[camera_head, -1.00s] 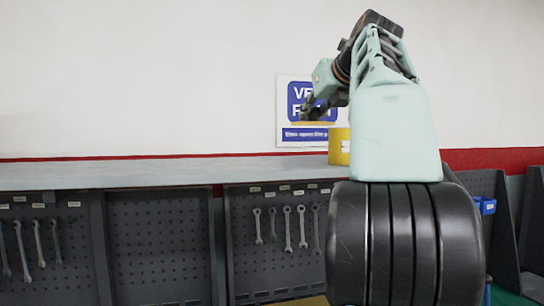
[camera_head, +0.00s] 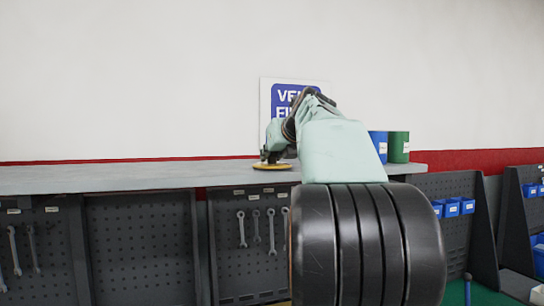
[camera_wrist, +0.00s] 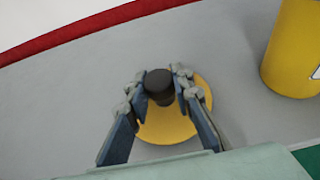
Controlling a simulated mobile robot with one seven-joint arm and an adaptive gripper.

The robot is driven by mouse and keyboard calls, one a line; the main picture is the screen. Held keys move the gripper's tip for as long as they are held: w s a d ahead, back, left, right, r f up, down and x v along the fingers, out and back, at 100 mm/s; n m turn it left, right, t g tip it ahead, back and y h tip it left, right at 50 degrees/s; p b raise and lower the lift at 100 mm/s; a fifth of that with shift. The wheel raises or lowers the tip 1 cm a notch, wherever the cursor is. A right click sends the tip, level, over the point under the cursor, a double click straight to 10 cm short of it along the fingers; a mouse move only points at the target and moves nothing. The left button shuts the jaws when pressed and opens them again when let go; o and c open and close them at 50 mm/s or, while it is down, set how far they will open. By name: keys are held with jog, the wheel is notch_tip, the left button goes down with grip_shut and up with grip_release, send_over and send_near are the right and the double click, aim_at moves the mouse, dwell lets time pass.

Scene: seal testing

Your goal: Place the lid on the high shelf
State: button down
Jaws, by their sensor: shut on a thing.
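The lid is a flat yellow disc with a dark knob, low over the grey high shelf (camera_head: 120,177) in the head view. The lid (camera_head: 271,166) also shows from above in the wrist view (camera_wrist: 160,128). My gripper (camera_head: 268,155) points down and is shut on the lid's dark knob (camera_wrist: 158,82), with a finger on each side in the wrist view (camera_wrist: 161,80). The lid lies level, at or very near the shelf's surface; I cannot tell whether it touches.
A yellow canister (camera_wrist: 290,50) stands on the shelf right of the lid in the wrist view. A blue can (camera_head: 379,145) and a green can (camera_head: 399,147) stand farther right. The shelf to the left is clear. A red-striped wall (camera_head: 75,160) runs behind.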

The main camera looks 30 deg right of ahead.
dwell(0.3)
jog(key=shift+f, duration=0.2)
jog(key=c, duration=1.7)
grip_release()
jog(key=shift+r, duration=0.2)
jog(key=b+v, duration=0.2)
jog(key=v, duration=1)
jog(key=shift+f, duration=0.15)
